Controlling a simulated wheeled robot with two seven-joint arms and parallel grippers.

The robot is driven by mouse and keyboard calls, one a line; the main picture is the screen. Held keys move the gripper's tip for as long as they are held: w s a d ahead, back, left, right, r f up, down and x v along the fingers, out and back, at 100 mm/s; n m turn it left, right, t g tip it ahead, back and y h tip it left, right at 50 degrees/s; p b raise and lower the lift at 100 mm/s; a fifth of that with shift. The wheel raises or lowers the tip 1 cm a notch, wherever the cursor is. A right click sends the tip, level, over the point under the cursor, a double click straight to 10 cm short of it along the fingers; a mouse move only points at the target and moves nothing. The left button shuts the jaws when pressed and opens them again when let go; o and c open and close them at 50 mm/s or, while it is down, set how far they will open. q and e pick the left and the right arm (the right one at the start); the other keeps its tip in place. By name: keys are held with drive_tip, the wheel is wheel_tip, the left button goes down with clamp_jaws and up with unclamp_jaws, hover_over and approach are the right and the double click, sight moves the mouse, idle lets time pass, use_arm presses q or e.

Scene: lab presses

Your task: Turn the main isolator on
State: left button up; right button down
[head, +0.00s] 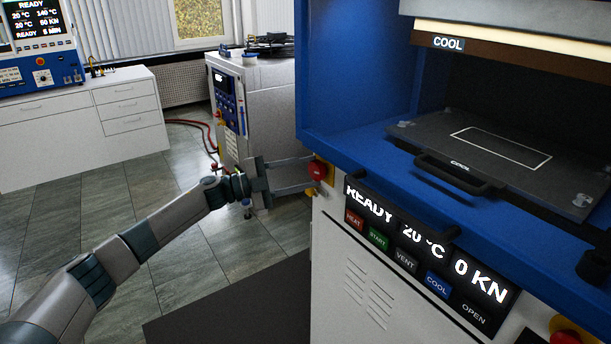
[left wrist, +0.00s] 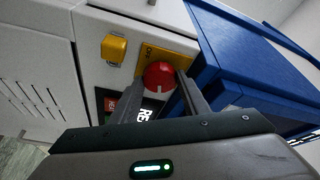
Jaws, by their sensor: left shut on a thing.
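The main isolator appears as a red rotary knob (head: 317,171) on a yellow plate, at the front left corner of the blue and white press. In the left wrist view the red knob (left wrist: 159,72) sits between my two finger tips, with a pale mark on its lower edge. Lettering on the yellow plate (left wrist: 146,52) is partly visible, too small to read fully. My left gripper (head: 307,174) reaches in from the left and is shut on the knob. My right gripper is not in view.
The press display (head: 425,245) reads READY, 20 °C, 0 KN, above several labelled buttons. A black plate (head: 455,150) with a handle lies in the press opening. A yellow block (left wrist: 114,48) is beside the knob. A grey cabinet (head: 270,100) stands behind my left gripper.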

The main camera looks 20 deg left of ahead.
use_arm(q)
drive_tip(key=shift+m+g, duration=0.3)
drive_tip(key=shift+m, duration=0.9)
drive_tip(key=shift+m+y, duration=0.4)
drive_tip(key=shift+m, duration=0.1)
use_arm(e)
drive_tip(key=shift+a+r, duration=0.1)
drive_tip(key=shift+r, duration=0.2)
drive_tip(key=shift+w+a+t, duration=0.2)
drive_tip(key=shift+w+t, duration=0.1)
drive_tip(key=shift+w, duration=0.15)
use_arm(q)
drive_tip(key=o, duration=1.1)
drive_tip(key=shift+c, duration=0.2)
drive_tip(key=shift+r, duration=0.1)
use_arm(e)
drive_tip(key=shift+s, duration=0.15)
